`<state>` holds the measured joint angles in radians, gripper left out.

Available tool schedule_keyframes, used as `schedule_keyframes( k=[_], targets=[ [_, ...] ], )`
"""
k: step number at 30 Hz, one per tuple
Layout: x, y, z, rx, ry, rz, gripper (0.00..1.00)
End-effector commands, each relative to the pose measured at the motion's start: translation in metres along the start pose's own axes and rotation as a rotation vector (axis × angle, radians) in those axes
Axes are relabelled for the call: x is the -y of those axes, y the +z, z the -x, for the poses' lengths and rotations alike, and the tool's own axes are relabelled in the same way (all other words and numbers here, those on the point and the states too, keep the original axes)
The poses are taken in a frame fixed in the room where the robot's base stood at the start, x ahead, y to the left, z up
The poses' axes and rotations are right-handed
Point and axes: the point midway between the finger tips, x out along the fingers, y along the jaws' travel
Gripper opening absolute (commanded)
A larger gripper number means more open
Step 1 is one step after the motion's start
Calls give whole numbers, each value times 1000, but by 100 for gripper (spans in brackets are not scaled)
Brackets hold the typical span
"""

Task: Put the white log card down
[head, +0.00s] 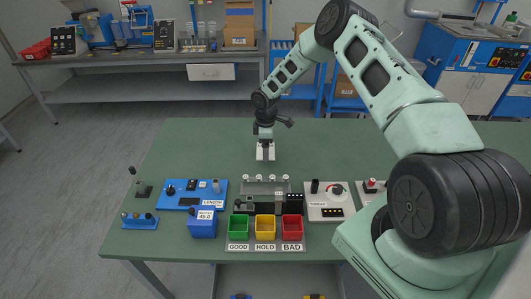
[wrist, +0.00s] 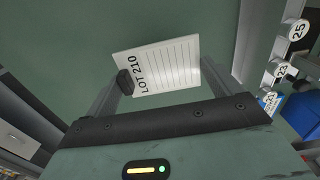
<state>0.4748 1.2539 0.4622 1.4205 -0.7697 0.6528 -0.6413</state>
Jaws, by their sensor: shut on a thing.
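The white log card (wrist: 165,66) is lined and printed "LOT 210". It sits between the fingers of my gripper (wrist: 160,82), tilted in the wrist view, and a dark finger covers part of its left edge. In the head view my gripper (head: 265,146) points down over the far middle of the green table (head: 200,143).
Green (head: 237,229), yellow (head: 265,229) and red (head: 292,229) bins stand at the near edge. A rack (head: 265,187) with several round white tops stands behind them. A blue LENGTH panel (head: 196,193) lies left, a white panel (head: 328,203) right. The table around my gripper is clear.

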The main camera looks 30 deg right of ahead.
Motion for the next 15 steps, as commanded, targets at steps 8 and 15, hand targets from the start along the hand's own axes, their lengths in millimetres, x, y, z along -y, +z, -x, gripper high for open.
schedule_keyframes(
  k=[8,15],
  targets=[
    [0,0,-29,1,-1,0,68],
    [0,0,-47,0,1,1,68]
  ],
)
